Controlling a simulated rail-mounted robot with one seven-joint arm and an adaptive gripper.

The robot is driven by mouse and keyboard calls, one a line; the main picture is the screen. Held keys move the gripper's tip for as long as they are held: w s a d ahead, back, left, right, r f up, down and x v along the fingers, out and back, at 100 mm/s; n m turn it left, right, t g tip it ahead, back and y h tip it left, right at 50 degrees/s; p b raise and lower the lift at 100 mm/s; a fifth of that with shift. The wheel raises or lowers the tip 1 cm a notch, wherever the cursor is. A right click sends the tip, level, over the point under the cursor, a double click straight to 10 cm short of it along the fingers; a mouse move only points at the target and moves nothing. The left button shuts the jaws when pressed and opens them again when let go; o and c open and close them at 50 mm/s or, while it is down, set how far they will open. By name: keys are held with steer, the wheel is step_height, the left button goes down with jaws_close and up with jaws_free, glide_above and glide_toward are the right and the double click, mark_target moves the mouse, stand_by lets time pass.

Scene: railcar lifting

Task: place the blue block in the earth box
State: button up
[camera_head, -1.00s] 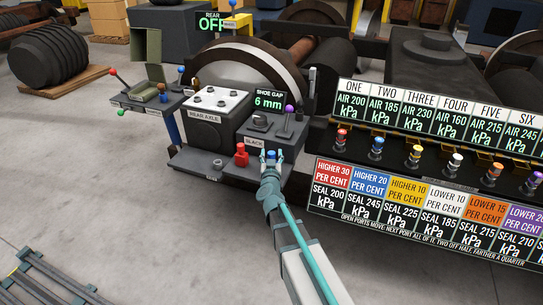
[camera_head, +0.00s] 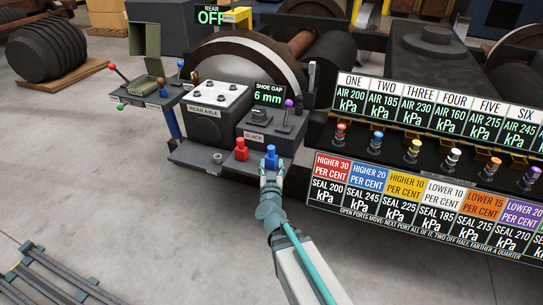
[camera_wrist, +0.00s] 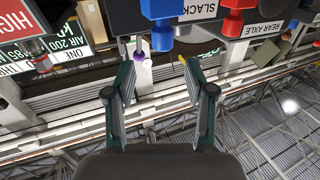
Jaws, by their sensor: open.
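The blue block (camera_head: 271,157) stands upright near the front edge of the dark ledge, to the right of a red block (camera_head: 241,149) and below the SLACK label. My gripper (camera_head: 272,173) is just in front of and below the blue block in the head view. In the wrist view the open fingers (camera_wrist: 160,76) have nothing between them, and the blue block (camera_wrist: 161,37) is beyond their tips. No label reading earth box is legible. An olive-green box (camera_head: 151,84) with its lid raised sits on the small side shelf at left.
The REAR AXLE box (camera_head: 206,112) stands between the ledge's blocks and the side shelf (camera_head: 155,100). A purple-topped lever (camera_head: 287,108) rises behind the blue block. Boards with signs and several coloured plugs fill the right.

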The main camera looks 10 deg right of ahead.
steer(key=shift+o, duration=0.4)
steer(key=shift+s+a, duration=0.15)
steer(key=shift+s, duration=0.55)
